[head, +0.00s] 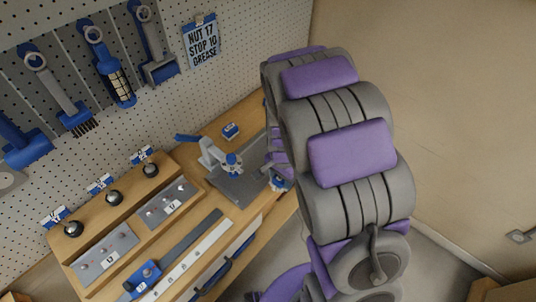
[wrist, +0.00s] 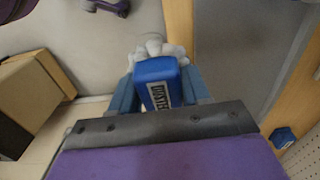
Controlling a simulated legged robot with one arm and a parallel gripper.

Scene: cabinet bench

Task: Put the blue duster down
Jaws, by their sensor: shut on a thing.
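The blue duster (wrist: 157,72) has a blue body with a pale label, partly readable, and a white fluffy end. In the wrist view it sits between the two blue fingers of my gripper (wrist: 158,92), which is shut on it. The duster appears above the bench's front edge, between the floor and a grey mat; its height is unclear. In the head view my arm hides most of the gripper, and the duster cannot be clearly made out there.
A wooden bench (head: 216,126) carries a grey mat (head: 225,186) with a white-and-blue device (head: 215,158). A small blue block (head: 231,130) lies behind. Knobs and metal plates fill the bench's left part. Tools hang on the pegboard (head: 255,55). A cardboard box (wrist: 30,95) stands on the floor.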

